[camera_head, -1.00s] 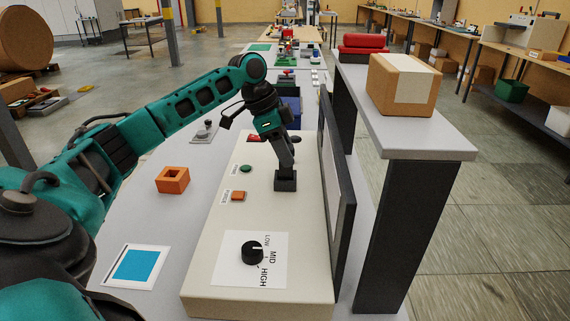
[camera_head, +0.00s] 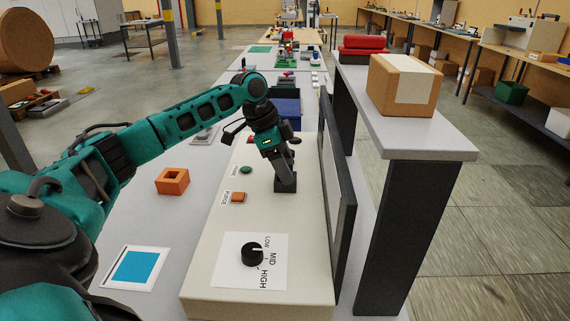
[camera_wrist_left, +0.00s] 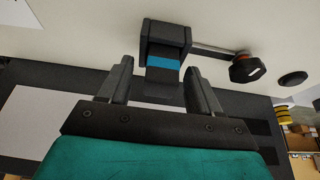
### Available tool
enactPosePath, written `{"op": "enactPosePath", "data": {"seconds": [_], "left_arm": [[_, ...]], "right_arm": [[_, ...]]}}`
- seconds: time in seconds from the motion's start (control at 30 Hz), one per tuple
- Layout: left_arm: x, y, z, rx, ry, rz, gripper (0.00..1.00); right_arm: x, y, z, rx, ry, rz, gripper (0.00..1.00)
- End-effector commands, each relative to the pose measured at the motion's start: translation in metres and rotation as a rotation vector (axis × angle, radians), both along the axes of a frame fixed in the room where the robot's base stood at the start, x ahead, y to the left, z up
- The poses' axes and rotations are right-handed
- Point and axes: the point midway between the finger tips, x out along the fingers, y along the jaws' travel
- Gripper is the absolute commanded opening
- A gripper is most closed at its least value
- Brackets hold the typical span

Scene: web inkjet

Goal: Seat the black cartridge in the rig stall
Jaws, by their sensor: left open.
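The rig stall (camera_head: 285,187) is a small black block-like holder on the cream console, and it also shows in the left wrist view (camera_wrist_left: 178,35). In the wrist view the black cartridge (camera_wrist_left: 163,63), with a blue band, is at the stall's mouth. Its near end sticks out toward my gripper; how deep it sits I cannot tell. My left gripper (camera_head: 284,172) is right over the stall in the head view. In the wrist view its two fingers (camera_wrist_left: 158,76) are apart, one on each side of the cartridge, with gaps visible. My right gripper is out of view.
The console (camera_head: 210,275) carries a green button (camera_head: 246,170), an orange button (camera_head: 238,197) and a black dial (camera_head: 252,254). A dark upright panel (camera_head: 337,175) and a raised shelf (camera_head: 440,147) stand close on the right. An orange hollow block (camera_head: 172,181) lies left of the console.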

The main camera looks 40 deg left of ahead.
Motion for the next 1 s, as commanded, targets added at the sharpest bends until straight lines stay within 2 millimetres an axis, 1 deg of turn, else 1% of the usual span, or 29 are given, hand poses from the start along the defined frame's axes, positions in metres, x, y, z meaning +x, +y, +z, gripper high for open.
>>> {"op": "enactPosePath", "data": {"seconds": [0.17,0.27,0.37,0.6,0.73,0.83,1.0], "left_arm": [[0.000,0.000,0.003,0.000,-0.002,-0.001,0.63],[-0.002,0.004,0.015,0.000,-0.003,0.001,0.63],[-0.007,0.010,0.032,0.002,-0.004,0.003,0.63],[-0.020,0.025,0.081,-0.001,-0.004,0.001,0.63],[-0.025,0.031,0.100,-0.001,-0.004,0.001,0.63],[-0.028,0.034,0.109,0.000,-0.001,0.000,0.63],[-0.029,0.035,0.114,0.000,0.000,0.000,0.63]], "right_arm": [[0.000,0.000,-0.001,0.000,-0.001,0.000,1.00],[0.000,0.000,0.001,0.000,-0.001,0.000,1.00],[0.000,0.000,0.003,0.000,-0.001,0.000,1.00],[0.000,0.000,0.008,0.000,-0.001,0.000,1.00],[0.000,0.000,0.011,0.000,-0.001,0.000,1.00],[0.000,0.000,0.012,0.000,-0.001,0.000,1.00],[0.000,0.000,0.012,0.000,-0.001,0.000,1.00]]}}
